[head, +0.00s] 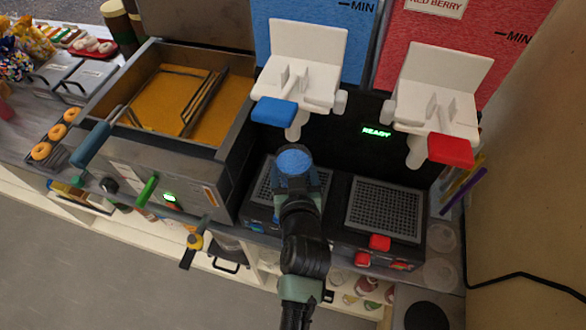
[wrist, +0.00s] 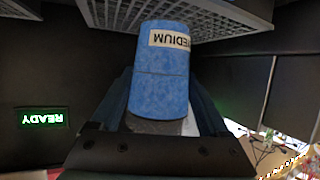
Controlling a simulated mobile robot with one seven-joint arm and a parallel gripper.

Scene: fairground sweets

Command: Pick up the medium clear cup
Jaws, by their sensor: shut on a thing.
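The medium cup (head: 294,162) is filled with blue and stands over the left drip grate, below the blue dispenser; its round blue top shows in the head view. In the wrist view the picture is upside down, and the cup (wrist: 162,75) shows a white label reading "MEDIUM". My gripper (head: 297,187) is shut on the cup from the front, a finger on each side. The gripper (wrist: 160,105) also shows in the wrist view. The cup looks about upright. I cannot tell whether its base touches the grate (head: 262,190).
The blue dispenser's lever (head: 273,111) hangs above and left of the cup. A red-lever dispenser (head: 450,151) and an empty right grate (head: 385,210) are to the right. A fryer (head: 170,175) with a basket stands left. Clear cups (head: 440,237) stand at far right.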

